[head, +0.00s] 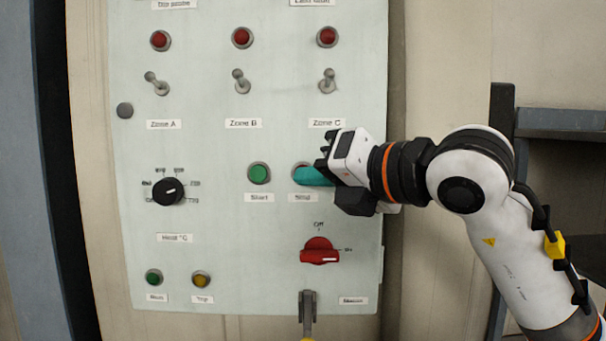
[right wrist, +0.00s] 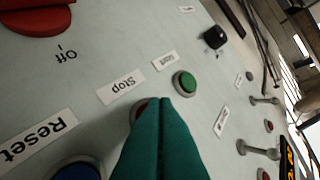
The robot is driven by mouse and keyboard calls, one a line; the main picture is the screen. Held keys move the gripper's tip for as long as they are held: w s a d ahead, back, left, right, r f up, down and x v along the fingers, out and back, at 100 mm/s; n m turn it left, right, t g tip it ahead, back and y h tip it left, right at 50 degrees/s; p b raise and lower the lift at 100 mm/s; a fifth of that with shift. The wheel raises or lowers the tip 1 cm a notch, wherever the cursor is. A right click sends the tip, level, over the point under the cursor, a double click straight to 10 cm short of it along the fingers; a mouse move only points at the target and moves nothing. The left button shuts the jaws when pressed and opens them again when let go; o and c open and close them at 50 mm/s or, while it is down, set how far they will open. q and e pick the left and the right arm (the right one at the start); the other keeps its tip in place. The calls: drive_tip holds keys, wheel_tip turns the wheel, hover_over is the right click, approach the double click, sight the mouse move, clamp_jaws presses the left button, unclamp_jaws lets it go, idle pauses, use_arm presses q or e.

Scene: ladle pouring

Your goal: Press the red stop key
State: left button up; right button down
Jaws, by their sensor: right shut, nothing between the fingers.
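The red stop key (right wrist: 138,108) sits on the pale panel above the label "Stop" (head: 303,198). In the head view my gripper covers most of it and only part of its ring (head: 298,166) shows. My right gripper (head: 304,176) is shut and empty, its teal fingertips right in front of the key. In the right wrist view the closed fingers (right wrist: 160,110) overlap the key, with a sliver of red beside them. I cannot tell whether they touch it. My left gripper is not in view.
The green start button (head: 259,173) is left of the stop key. A blue button (right wrist: 76,171) by the "Reset" label lies on its other side. A red rotary switch (head: 319,251) is below. Toggle switches (head: 327,80) and red lamps (head: 326,37) are above.

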drive_tip(key=shift+s+b, duration=0.6)
drive_tip(key=shift+s, duration=0.15)
drive_tip(key=shift+s, duration=0.1)
drive_tip(key=s+b, duration=0.2)
drive_tip(key=s, duration=0.2)
drive_tip(key=shift+s+b, duration=0.35)
drive_tip(key=shift+s, duration=0.05)
idle(0.3)
